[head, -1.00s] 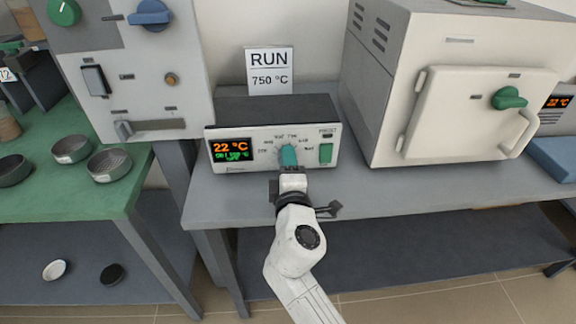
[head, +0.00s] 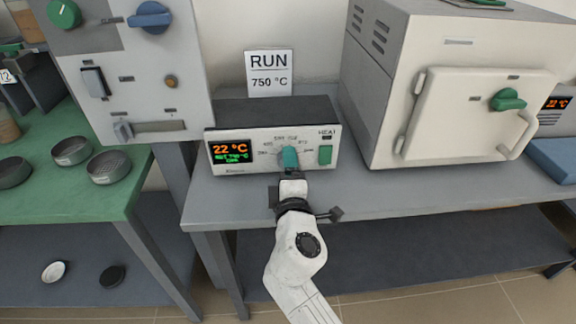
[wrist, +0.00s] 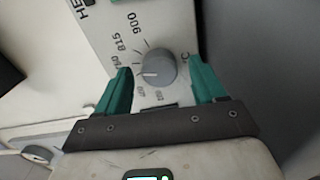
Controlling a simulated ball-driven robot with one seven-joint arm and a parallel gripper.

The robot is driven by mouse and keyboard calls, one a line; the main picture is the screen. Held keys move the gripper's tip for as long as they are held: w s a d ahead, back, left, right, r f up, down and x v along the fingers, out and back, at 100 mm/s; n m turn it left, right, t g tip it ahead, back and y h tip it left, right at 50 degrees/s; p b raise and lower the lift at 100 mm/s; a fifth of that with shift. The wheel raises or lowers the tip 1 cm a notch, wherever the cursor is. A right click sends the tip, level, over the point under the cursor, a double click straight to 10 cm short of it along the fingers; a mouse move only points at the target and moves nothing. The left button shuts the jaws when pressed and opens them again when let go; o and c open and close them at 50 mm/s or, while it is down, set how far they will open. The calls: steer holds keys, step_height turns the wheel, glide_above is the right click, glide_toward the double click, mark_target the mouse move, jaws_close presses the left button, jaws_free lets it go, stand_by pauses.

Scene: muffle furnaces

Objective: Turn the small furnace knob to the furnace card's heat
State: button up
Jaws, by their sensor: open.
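The RUN card (head: 269,72) stands behind the small control box (head: 220,172) and reads 750 °C. The box's display (head: 231,151) shows 22 °C in orange above small green text. In the wrist view the grey round knob (wrist: 160,67) has a white pointer mark turned to the left of the picture. Numbers ring it, 900 and 815 legible, others blurred. My gripper (wrist: 161,88) is open, its teal fingers on either side of the knob with gaps visible. In the head view my gripper (head: 290,158) covers most of the knob.
A green button (head: 325,155) sits right of the dial under the label HEAT. A large white furnace (head: 455,100) stands close on the right. A tall grey panel (head: 135,75) is on the left. Grey bench (head: 400,185) in front is clear.

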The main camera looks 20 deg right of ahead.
steer(key=v, duration=0.9)
steer(key=shift+s, duration=0.3)
steer(key=shift+a, duration=0.1)
